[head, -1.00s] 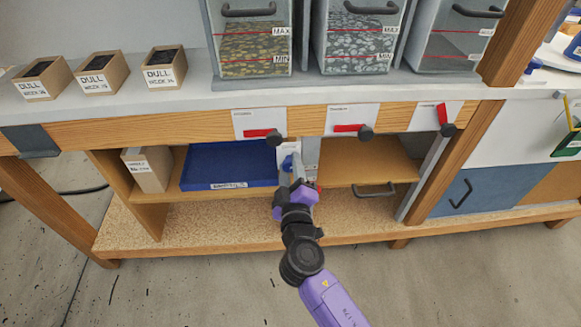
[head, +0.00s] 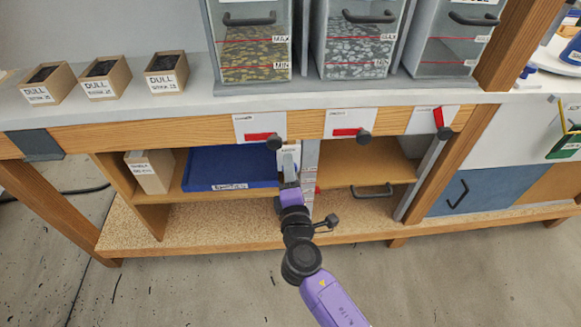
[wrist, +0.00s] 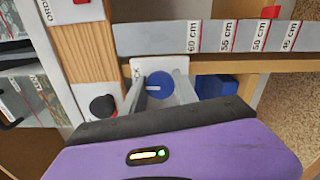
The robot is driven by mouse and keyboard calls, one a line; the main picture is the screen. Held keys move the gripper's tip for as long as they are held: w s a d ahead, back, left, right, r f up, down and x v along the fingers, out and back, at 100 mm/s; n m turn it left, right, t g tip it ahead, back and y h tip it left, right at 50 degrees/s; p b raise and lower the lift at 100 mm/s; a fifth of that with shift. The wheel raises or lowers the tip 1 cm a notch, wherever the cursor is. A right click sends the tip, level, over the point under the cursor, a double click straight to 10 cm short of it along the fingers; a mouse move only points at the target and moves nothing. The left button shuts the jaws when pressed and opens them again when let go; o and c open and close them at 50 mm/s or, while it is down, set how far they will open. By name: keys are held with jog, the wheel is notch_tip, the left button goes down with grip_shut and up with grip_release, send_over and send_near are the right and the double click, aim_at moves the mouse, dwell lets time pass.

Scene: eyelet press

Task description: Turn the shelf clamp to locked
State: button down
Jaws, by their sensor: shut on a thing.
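The shelf clamp's round blue knob (wrist: 160,84) sits on a white plate (wrist: 180,63) with partly hidden lettering in the wrist view. A pale mark shows on the knob's face. My gripper (wrist: 163,92) has one grey finger on each side of the knob and is shut on it. In the head view my gripper (head: 289,168) reaches the clamp plate (head: 288,150) below the bench edge, and its fingers hide the knob there. I cannot read which setting the knob points at.
A grey scale strip (wrist: 215,37) marked in centimetres runs beside the clamp. A blue tray (head: 232,167) lies on the shelf to the left. Red levers with black knobs (head: 276,142) line the bench edge above. The floor in front is clear.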

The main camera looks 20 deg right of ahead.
jog(key=shift+a+n, duration=0.1)
jog(key=shift+n, duration=0.4)
jog(key=c, duration=0.9)
grip_release()
jog(key=shift+c, duration=0.2)
jog(key=v, duration=0.8)
jog(key=shift+w, duration=0.1)
